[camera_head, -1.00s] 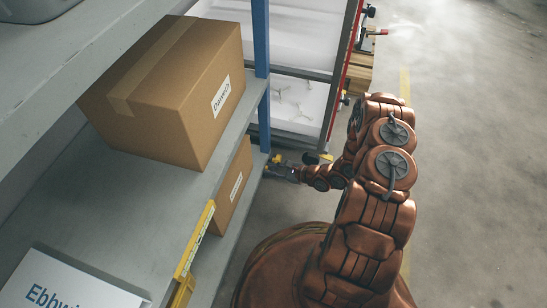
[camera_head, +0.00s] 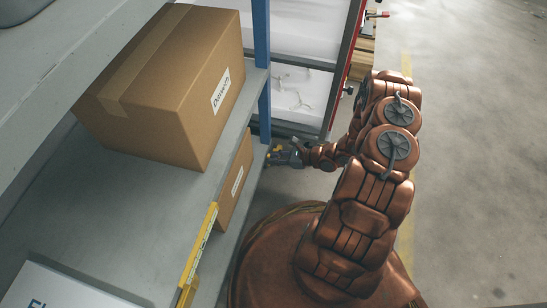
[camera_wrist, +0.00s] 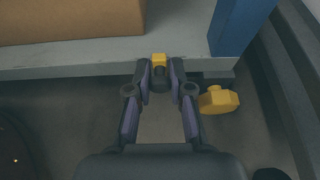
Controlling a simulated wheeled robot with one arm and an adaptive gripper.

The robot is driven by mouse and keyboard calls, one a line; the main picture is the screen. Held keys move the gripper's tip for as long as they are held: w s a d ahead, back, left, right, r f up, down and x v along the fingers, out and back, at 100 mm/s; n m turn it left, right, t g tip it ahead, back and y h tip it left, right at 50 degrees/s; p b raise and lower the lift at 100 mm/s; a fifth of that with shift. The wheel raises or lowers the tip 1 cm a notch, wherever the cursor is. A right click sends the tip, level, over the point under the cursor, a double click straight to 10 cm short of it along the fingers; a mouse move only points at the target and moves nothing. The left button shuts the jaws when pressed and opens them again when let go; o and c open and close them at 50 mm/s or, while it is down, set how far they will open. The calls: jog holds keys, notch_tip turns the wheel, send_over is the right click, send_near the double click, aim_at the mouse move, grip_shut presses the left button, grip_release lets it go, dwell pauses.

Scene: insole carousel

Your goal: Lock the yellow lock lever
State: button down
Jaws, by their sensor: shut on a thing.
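My gripper (camera_wrist: 160,74) is shut on a small yellow piece (camera_wrist: 159,60) with a dark round part below it, right at the fingertips in the wrist view. This piece appears to be the yellow lock lever, in front of the grey shelf edge. A second yellow knob-like piece (camera_wrist: 218,99) is just right of the right finger, apart from it. In the head view, my gripper (camera_head: 282,156) is low beside the shelf, near the blue post, with a bit of yellow at its tip. Most of the lever is hidden by the fingers.
A large cardboard box (camera_head: 160,90) sits on the grey shelf (camera_head: 105,210), with another box (camera_head: 236,185) below. A blue post (camera_head: 262,50) stands beside the gripper. A red-edged rack (camera_head: 350,65) is behind it. Open floor (camera_head: 470,160) lies to the right.

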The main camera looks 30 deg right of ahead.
jog(key=shift+d+r, duration=0.1)
jog(key=c, duration=1)
grip_release()
jog(key=shift+r, duration=4.95)
